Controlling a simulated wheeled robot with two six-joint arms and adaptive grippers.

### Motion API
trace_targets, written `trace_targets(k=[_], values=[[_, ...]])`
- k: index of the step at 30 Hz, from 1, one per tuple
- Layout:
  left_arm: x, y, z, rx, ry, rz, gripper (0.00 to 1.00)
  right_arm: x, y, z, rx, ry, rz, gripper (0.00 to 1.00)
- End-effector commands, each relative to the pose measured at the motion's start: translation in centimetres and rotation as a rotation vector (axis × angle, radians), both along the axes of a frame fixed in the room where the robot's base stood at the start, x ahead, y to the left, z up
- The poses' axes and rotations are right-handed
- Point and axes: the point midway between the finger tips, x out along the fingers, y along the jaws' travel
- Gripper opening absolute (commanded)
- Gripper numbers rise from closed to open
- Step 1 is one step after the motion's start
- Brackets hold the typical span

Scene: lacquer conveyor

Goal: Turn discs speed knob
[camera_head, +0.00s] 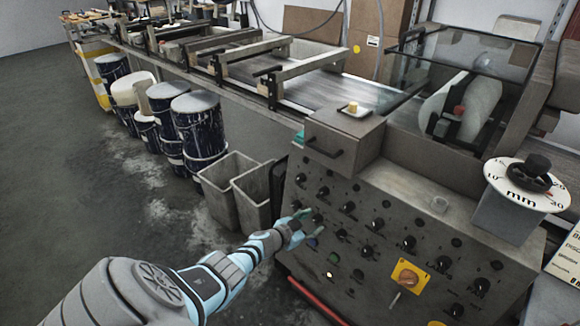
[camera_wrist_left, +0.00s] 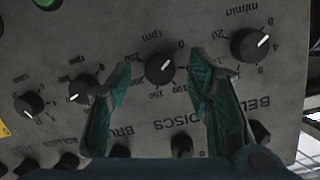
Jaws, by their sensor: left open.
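The discs knob (camera_wrist_left: 160,68) is a round black knob with a white pointer line, on a dial printed in rpm. In the left wrist view it sits between the fingers of my left gripper (camera_wrist_left: 158,82), which is open with a gap on each side of it. The word DISCS appears upside down beside it. In the head view my left gripper (camera_head: 303,226) reaches the left part of the grey control panel (camera_head: 385,215), its teal fingers near the knobs. Whether the fingertips touch the panel is unclear. My right gripper is not in view.
A belt knob (camera_wrist_left: 250,45) is close to one finger, and another knob (camera_wrist_left: 83,89) to the other. A large mm dial (camera_head: 527,184) stands at right. Grey bins (camera_head: 228,180) and paint drums (camera_head: 198,125) stand left of the panel. A conveyor (camera_head: 320,88) runs behind.

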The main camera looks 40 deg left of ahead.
Motion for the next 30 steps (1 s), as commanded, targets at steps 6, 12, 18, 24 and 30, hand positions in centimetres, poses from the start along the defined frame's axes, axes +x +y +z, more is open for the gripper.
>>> trace_targets(k=[6, 12, 18, 24, 30], values=[[-6.0, -0.1, 0.0, 0.005, 0.003, -0.002, 0.47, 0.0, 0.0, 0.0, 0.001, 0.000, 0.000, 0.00], [-10.8, -0.2, 0.1, 0.000, -0.001, 0.000, 0.47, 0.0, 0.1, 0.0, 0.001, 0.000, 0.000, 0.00], [-12.2, -0.3, 0.2, -0.001, -0.002, 0.001, 0.47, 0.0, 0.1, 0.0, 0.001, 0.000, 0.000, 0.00], [-12.2, -0.3, 0.2, 0.000, -0.002, 0.000, 0.47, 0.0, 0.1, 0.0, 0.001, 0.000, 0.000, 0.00], [-12.1, -0.3, 0.2, 0.001, -0.002, 0.001, 0.47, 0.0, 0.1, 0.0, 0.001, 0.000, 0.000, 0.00]])
